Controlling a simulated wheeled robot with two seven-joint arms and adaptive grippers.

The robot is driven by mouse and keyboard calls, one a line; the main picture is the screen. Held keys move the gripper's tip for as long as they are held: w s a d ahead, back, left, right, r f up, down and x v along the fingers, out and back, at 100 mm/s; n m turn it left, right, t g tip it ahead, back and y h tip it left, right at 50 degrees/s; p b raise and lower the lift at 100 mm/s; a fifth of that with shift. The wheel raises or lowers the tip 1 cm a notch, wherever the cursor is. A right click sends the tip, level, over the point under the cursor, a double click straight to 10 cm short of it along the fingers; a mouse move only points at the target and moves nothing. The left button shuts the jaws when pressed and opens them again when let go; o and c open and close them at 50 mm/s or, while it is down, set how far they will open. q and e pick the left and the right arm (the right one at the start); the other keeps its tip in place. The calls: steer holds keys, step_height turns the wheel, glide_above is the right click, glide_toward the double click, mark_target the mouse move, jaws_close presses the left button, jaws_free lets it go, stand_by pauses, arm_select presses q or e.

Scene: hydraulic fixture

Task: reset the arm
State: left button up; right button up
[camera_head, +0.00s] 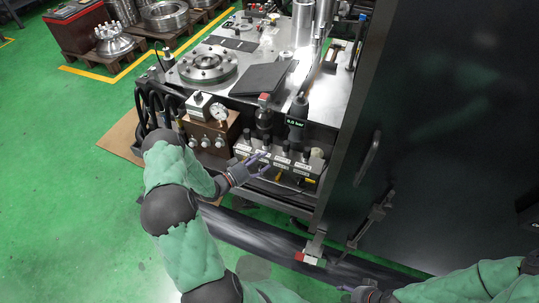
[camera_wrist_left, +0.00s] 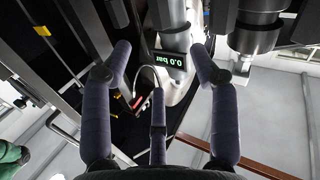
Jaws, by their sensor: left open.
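My left arm reaches up from the bottom of the head view, and its left gripper (camera_head: 260,163) is in front of the row of labelled valve blocks (camera_head: 308,171) on the fixture's front. In the left wrist view the left gripper (camera_wrist_left: 163,75) has its fingers spread, with nothing between them. A display reading 0.0 bar (camera_head: 296,123) stands just above the valve row; it also shows upside down beyond the fingers in the left wrist view (camera_wrist_left: 170,60). My right gripper (camera_head: 362,294) is at the bottom edge, partly cut off, and its fingers are too small to judge.
The fixture's metal table (camera_head: 222,90) carries a round flange (camera_head: 207,65) and a dark plate (camera_head: 262,78). A gauge (camera_head: 219,111) and black hoses are at its left front. A tall dark cabinet (camera_head: 450,120) fills the right. Green floor (camera_head: 60,180) is clear at left.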

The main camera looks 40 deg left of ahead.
arm_select(q)
steer(key=s+d+f+n+g+y+p, duration=0.1)
steer(key=d+f+g+p, duration=0.2)
steer(key=d, duration=0.7)
steer(key=s+d+f+n+g+p, duration=0.15)
steer(key=d+f+g, duration=0.35)
steer(key=d, duration=0.5)
steer(key=s+d+r+g+p, duration=0.1)
steer(key=s+d+g, duration=0.3)
steer(key=s, duration=0.5)
steer(key=s+d+r+g+p, duration=0.1)
steer(key=s+d+g+p, duration=0.1)
steer(key=s+d+g, duration=0.3)
steer(key=s+d, duration=0.3)
steer(key=s, duration=0.1)
steer(key=shift+s+d+r, duration=0.15)
steer(key=shift+s+r, duration=0.1)
steer(key=shift+s, duration=0.1)
